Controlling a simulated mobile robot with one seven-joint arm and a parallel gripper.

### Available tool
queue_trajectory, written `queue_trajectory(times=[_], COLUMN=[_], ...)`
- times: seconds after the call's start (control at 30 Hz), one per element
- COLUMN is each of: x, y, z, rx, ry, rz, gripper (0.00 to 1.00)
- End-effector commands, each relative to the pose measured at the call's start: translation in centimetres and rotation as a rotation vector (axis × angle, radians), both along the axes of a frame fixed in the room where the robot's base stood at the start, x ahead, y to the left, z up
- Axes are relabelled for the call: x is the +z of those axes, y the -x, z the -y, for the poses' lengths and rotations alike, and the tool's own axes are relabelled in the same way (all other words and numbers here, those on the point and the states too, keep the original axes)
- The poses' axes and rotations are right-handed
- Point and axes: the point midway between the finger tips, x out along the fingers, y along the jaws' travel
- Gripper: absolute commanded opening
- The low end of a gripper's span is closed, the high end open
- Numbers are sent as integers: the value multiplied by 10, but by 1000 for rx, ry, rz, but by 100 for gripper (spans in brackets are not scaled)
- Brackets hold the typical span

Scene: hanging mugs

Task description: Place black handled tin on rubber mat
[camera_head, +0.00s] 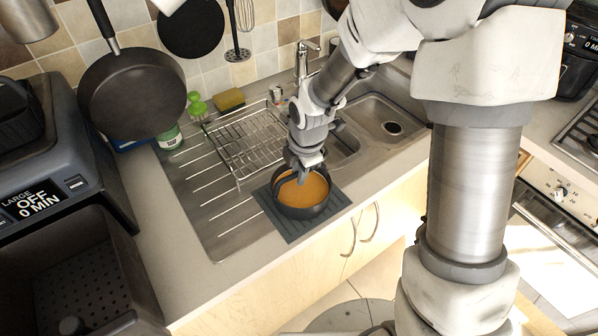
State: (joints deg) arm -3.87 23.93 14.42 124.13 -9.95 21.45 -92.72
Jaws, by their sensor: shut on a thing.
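The black handled tin (301,204) is a round dark pan with an orange-brown inside. It stands upright on or just above the dark grey rubber mat (277,226); I cannot tell whether it touches. The mat lies on the front of the steel drainboard, near the counter edge, and the tin covers much of it. My gripper (300,176) comes down from above and is shut on the tin at its far rim. The tin's handle is hidden or not distinct under my gripper.
A wire dish rack (243,143) stands just behind the mat. The sink basin (385,118) is to the right. A yellow sponge (230,100) and green brush (197,105) sit at the back. A black pan (133,93) hangs at the left. The drainboard left of the mat is clear.

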Motion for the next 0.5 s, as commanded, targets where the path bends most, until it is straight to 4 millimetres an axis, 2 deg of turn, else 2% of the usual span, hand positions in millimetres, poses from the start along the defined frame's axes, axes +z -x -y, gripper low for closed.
queue_trajectory(times=[0.13, 0.17, 0.33, 0.5], x=[-4, -3, -3, -3], y=[0, 0, 0, 0], z=[0, 0, 0, 0], rx=[0, 0, 0, 0], ry=[0, 0, 0, 0], rz=[1, 1, 1, 0], gripper=[0, 22, 52, 52])
